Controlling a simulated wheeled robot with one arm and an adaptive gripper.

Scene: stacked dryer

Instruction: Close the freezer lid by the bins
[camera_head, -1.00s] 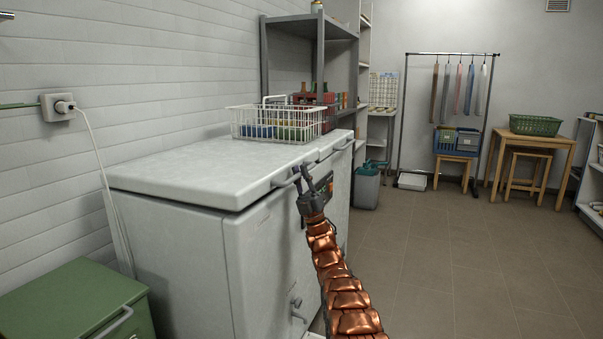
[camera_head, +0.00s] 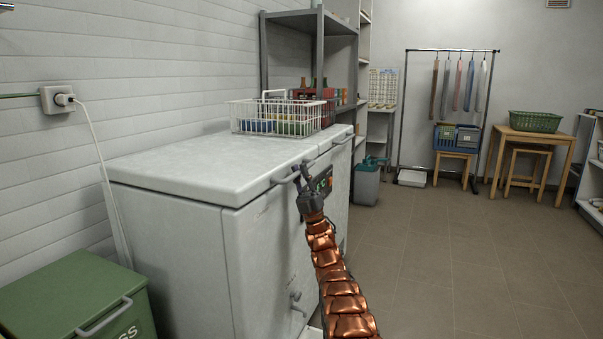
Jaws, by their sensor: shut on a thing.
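The white chest freezer (camera_head: 185,250) stands along the tiled wall. Its near lid (camera_head: 190,165) lies flat on the body, with only a thin seam along the front and side edges. The lid's grey bar handle (camera_head: 284,179) is on the front edge. My gripper (camera_head: 301,176) is at the right end of this handle and shut on it; the fingers partly hide the handle and the control panel (camera_head: 323,182) behind them. A green bin (camera_head: 60,300) stands at the near left of the freezer.
A white wire basket (camera_head: 277,118) with goods sits on the freezer's far part. A grey bin (camera_head: 366,184) stands beyond the freezer. A grey shelf rack (camera_head: 291,50) is behind. A clothes rail (camera_head: 400,110) and wooden table (camera_head: 545,140) are further back. The floor at right is clear.

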